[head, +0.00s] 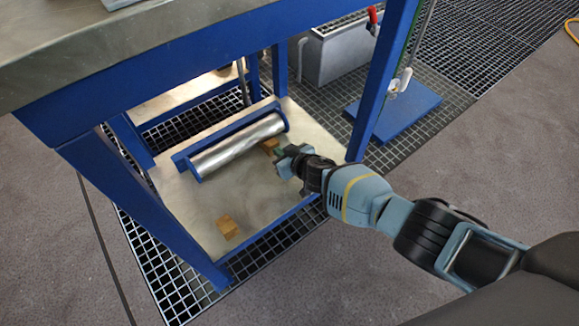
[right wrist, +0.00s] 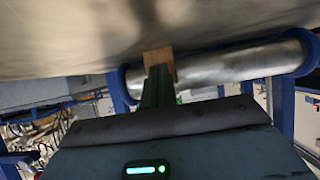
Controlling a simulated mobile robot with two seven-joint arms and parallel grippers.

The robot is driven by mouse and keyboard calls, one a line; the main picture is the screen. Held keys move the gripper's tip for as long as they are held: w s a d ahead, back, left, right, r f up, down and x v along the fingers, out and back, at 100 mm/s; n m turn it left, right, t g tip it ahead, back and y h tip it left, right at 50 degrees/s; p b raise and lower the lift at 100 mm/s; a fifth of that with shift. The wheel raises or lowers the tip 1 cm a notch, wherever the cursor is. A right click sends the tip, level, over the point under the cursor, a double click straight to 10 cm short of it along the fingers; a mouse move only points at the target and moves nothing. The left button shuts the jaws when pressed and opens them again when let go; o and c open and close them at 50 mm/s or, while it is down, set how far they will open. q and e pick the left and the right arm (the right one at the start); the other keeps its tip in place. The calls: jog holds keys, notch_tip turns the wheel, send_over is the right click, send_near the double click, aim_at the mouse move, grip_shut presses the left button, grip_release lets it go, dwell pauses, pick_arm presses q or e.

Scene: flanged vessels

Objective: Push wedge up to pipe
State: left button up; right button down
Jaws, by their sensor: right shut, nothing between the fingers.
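The pipe (head: 238,146), a shiny metal cylinder, lies on the lower shelf between blue end brackets. It also shows in the right wrist view (right wrist: 225,68). One small brown wedge (head: 269,145) is at the near side of the pipe, towards its right end. In the right wrist view this wedge (right wrist: 160,57) is right in front of my fingertips and overlaps the pipe; contact cannot be told for sure. A second wedge (head: 227,226) lies on the shelf nearer the front, apart from the pipe. My right gripper (head: 281,156) is shut and empty, its tips at the first wedge. My left gripper is out of view.
The metal lower shelf (head: 200,205) has bare room between the second wedge and the pipe. Blue table legs (head: 383,80) and the tabletop edge (head: 120,65) frame the shelf. A blue plate (head: 405,110) stands to the right on the grating.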

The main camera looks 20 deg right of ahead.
jog(key=shift+s, duration=0.1)
jog(key=shift+s+d+r+p, duration=0.1)
jog(key=shift+s+d+p, duration=0.15)
jog(key=shift+s+p, duration=0.3)
jog(key=shift+s+d+p, duration=0.2)
jog(key=shift+s+p, duration=0.2)
jog(key=shift+s, duration=0.1)
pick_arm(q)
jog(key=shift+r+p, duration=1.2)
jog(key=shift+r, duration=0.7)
pick_arm(e)
jog(key=shift+s+d, duration=0.25)
jog(key=shift+s, duration=0.45)
jog(key=shift+s+d, duration=0.3)
jog(key=shift+s, duration=0.45)
jog(key=shift+s+d, duration=0.25)
jog(key=shift+s, duration=0.45)
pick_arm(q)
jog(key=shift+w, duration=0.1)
